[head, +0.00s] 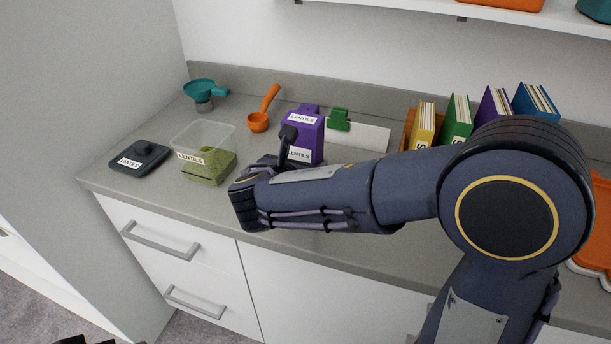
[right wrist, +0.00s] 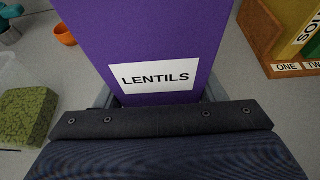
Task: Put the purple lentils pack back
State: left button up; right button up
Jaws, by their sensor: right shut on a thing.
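The purple lentils pack (head: 309,133) stands upright on the grey counter in the head view, its white labels reading LENTILS. It fills the middle of the right wrist view (right wrist: 150,35). My right gripper (head: 288,140) is shut on the pack, with a finger at each side of it in the right wrist view. A clear container (head: 203,143) labelled LENTILS, with green contents, stands left of the pack. Its dark lid (head: 138,157) lies on the counter further left. My right arm hides part of the counter. I cannot make out my left gripper.
An orange scoop (head: 262,112) and a teal funnel (head: 203,91) are behind the container. A green clip (head: 338,118) and a white strip (head: 362,137) are behind the pack.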

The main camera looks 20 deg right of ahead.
jog(key=f, duration=0.3)
jog(key=shift+w+d, duration=0.3)
jog(key=shift+d, duration=0.05)
jog(key=shift+f, duration=0.4)
jog(key=shift+f, duration=0.2)
jog(key=o, duration=1.3)
